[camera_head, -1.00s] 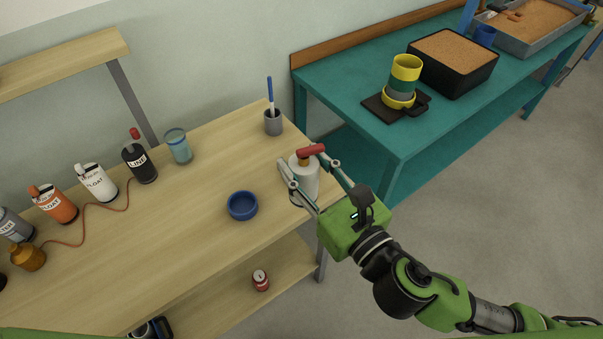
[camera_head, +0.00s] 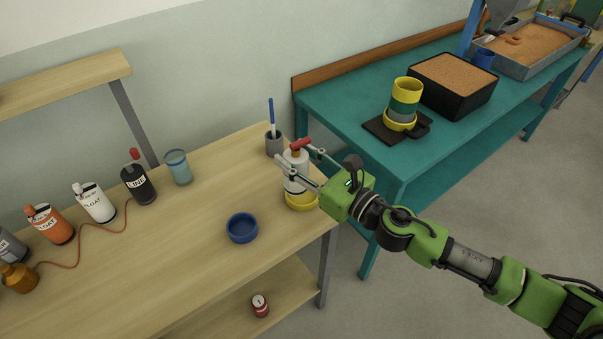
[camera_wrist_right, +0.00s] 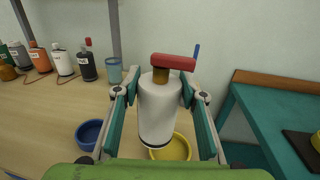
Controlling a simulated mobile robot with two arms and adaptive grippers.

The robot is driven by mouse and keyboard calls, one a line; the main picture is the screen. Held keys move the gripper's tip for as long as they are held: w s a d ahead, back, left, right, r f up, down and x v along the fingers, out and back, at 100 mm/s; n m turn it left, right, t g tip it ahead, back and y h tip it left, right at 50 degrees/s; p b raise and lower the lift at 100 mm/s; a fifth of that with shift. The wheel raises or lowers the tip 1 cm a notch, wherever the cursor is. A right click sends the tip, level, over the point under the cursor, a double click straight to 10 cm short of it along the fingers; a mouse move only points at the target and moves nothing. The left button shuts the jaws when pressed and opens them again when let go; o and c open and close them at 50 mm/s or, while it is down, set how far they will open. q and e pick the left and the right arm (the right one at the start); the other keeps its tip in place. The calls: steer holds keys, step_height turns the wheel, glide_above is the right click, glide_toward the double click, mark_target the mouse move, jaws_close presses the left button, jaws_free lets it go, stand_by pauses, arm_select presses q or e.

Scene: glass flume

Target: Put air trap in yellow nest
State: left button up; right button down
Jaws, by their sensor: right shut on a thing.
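The air trap, a white cylinder (camera_head: 294,178) with an orange-brown neck and a red crossbar on top, is upright in my right gripper (camera_head: 296,168). In the right wrist view the white body (camera_wrist_right: 157,108) stands between the two fingers (camera_wrist_right: 158,96), which are shut on it. The yellow nest (camera_head: 302,202), a round yellow dish, is on the wooden bench near its right end. It also shows in the right wrist view (camera_wrist_right: 180,150), partly hidden behind the trap's base. The base overlaps the nest in both views; I cannot tell the gap. My left gripper is not in view.
A blue dish (camera_head: 242,229) lies left of the nest. A grey cup with a blue stick (camera_head: 274,145) stands behind the trap. A glass jar (camera_head: 178,168) and labelled bottles (camera_head: 138,184) stand left. The teal table (camera_head: 345,108) is right, across a gap.

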steer(key=w+d+f+b, duration=0.1)
steer(key=w+f+b, duration=0.1)
steer(key=f, duration=0.5)
steer(key=shift+w+f, duration=0.35)
steer(key=shift+w, duration=0.35)
steer(key=shift+f, duration=0.2)
steer(key=c, duration=1.3)
jaws_free()
